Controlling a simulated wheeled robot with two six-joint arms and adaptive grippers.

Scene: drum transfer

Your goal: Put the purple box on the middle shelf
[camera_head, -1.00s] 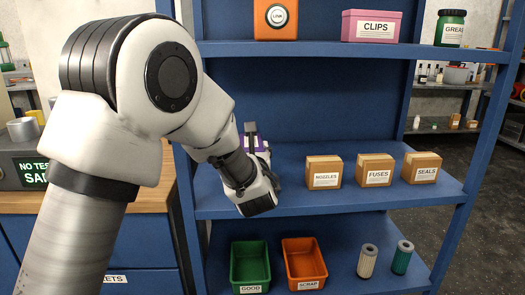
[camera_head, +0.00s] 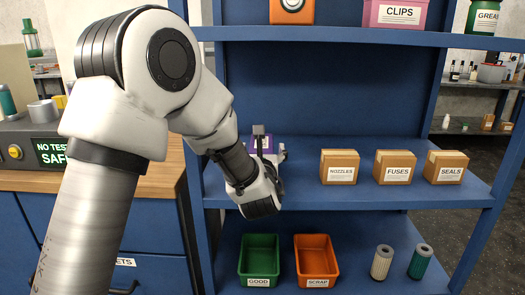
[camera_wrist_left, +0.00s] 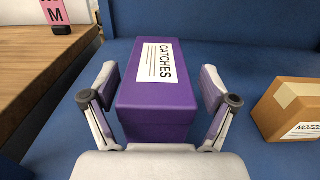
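The purple box (camera_wrist_left: 155,95), labelled CATCHES, rests on the blue middle shelf (camera_head: 300,198). In the head view only a little of the purple box (camera_head: 262,143) shows behind my left gripper (camera_head: 263,150). In the left wrist view my left gripper's fingers (camera_wrist_left: 158,88) stand on either side of the box, with a visible gap on each side, so it is open around the box. My right gripper is in neither view.
NOZZLES (camera_head: 338,168), FUSES (camera_head: 394,168) and SEALS (camera_head: 445,168) cartons stand to the right on the same shelf. Green (camera_head: 260,258) and orange (camera_head: 317,258) bins and two cylinders stand on the lower shelf. A wooden-topped bench (camera_head: 150,182) is at left.

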